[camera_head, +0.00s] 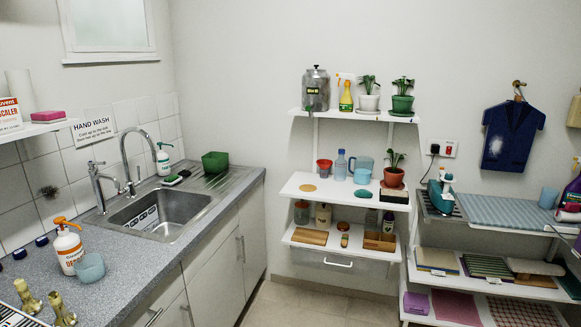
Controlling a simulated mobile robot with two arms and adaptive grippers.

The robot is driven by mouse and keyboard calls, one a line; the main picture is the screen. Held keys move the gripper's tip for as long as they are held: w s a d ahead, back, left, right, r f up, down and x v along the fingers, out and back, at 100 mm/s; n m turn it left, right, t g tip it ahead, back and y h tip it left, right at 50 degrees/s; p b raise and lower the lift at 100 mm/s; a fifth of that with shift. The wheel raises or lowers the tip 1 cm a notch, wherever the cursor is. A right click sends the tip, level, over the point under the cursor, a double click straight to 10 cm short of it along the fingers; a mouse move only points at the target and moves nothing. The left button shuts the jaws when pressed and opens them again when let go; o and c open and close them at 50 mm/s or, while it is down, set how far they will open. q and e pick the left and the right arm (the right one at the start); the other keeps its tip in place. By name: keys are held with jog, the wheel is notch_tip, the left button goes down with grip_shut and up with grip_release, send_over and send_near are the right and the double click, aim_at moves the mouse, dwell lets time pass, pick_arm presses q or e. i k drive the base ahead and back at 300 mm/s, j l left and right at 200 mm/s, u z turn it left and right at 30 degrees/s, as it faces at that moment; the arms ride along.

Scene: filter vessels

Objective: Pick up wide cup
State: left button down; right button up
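A wide, translucent light-blue cup (89,267) stands upright on the grey counter (130,290) at the lower left, just right of a white bottle with an orange pump (68,246). The frame does not show for certain which one is the wide cup; the counter one looks broad. Neither of my grippers is in view.
Two brass-coloured items (60,308) stand at the counter's front left. A steel sink (165,212) with a tall tap (130,160) lies behind the cup. A green tub (215,162) stands on the drainer. The counter right of the cup is clear.

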aim_at(93, 275)
jog(key=u, duration=1.25)
jog(key=i+l+u, duration=0.1)
jog(key=l, duration=0.3)
jog(key=i+l+u, duration=0.1)
jog(key=i+l, duration=0.15)
jog(key=l, duration=0.15)
jog(key=i+l+u, duration=0.1)
jog(key=l, duration=0.3)
jog(key=i+l, duration=0.15)
jog(key=l, duration=0.25)
jog(key=i+l+u, duration=0.15)
jog(key=l, duration=0.3)
